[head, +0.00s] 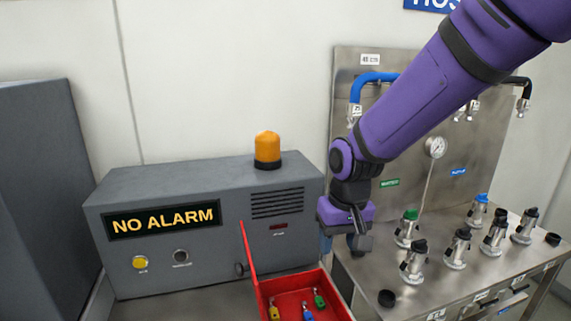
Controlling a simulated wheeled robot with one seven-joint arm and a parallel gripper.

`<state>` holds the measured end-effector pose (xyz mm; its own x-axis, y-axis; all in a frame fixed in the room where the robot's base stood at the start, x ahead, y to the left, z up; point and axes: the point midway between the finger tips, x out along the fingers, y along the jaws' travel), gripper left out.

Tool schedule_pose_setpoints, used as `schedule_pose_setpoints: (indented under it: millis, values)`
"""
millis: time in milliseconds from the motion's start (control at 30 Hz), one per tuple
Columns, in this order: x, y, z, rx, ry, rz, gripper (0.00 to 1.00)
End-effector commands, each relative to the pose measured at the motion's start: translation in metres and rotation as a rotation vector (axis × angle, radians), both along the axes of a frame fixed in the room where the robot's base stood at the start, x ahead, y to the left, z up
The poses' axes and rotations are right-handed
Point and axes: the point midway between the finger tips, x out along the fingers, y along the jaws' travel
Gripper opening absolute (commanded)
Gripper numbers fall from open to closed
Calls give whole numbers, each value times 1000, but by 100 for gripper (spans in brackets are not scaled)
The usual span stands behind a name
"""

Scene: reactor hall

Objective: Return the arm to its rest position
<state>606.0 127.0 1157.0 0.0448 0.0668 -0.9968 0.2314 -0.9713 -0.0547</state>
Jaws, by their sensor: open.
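My purple arm (415,95) reaches in from the upper right of the head view and bends down at a dark wrist joint.
A grey alarm box (210,225) reading NO ALARM, with an orange beacon (267,148), stands left. The red box (297,293) holds small coloured items. A steel bench (440,290) with several valve fittings lies right, below a steel hose panel (400,200).

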Motion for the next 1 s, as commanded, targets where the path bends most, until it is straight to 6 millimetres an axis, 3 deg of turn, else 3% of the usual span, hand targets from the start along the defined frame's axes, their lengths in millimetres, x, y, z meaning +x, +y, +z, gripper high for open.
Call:
schedule_pose_setpoints:
  millis: [33,200,500,800,1000]
  values:
    - [-3,-15,17,19,-20,-18,52]
    - [-20,-57,59,57,-75,-55,52]
    - [-68,-125,116,81,-193,-122,52]
    - [-131,-175,150,49,-324,-193,52]
    - [-164,-191,158,12,-387,-230,52]
